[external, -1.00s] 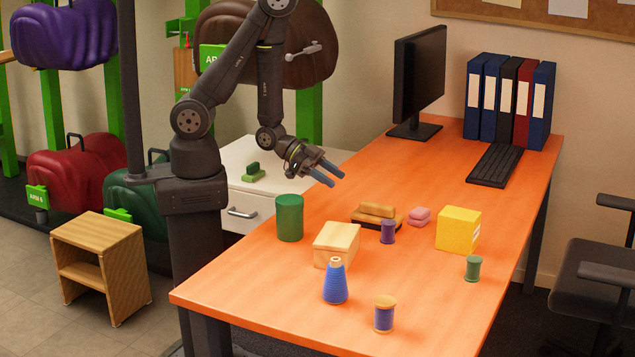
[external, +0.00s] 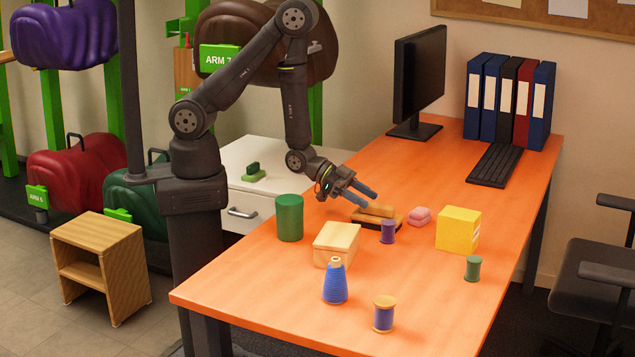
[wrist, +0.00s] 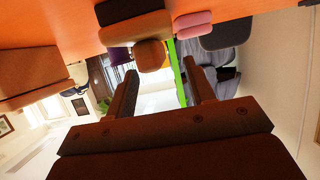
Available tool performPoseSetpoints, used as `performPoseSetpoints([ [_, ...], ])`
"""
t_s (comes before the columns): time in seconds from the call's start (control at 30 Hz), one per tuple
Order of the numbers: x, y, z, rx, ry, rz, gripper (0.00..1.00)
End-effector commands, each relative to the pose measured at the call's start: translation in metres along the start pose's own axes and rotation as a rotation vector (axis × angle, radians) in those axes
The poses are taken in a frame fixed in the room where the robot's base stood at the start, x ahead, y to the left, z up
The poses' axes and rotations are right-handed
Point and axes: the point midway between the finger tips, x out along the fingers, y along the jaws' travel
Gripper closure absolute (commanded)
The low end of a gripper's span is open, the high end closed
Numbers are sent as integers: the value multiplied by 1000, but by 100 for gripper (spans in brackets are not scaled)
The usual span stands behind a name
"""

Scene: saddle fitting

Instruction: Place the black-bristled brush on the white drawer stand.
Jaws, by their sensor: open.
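The brush (external: 378,211) lies on the orange table, with a tan wooden grip on top and a dark underside. My gripper (external: 370,199) is open and empty, just above and beside the brush's back left side. In the wrist view, which looks upside down, the brush (wrist: 150,54) shows ahead between the open fingers (wrist: 163,78), with a dark part beside it. I cannot tell from it whether they touch. The white drawer stand (external: 240,206) is beyond the table's left edge, with a small green object (external: 252,172) on its top.
A purple spool (external: 388,232) stands right in front of the brush, with pink sponges (external: 419,216) to its right. A wooden box (external: 336,243), a green cylinder (external: 289,217) and a yellow box (external: 458,229) are nearby. The stand's top has free room around the green object.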

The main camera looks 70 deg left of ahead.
Motion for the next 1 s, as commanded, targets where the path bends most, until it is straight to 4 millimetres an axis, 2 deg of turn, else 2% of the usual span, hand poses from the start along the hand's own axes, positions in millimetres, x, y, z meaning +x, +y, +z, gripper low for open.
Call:
performPoseSetpoints([
  [0.33,46,7,1,1,1,2,51],
  [0.63,50,7,1,0,0,1,51],
  [0.87,50,6,1,0,0,1,96],
  [0.9,50,6,1,0,0,1,100],
  [1.0,50,6,0,0,1,0,100],
])
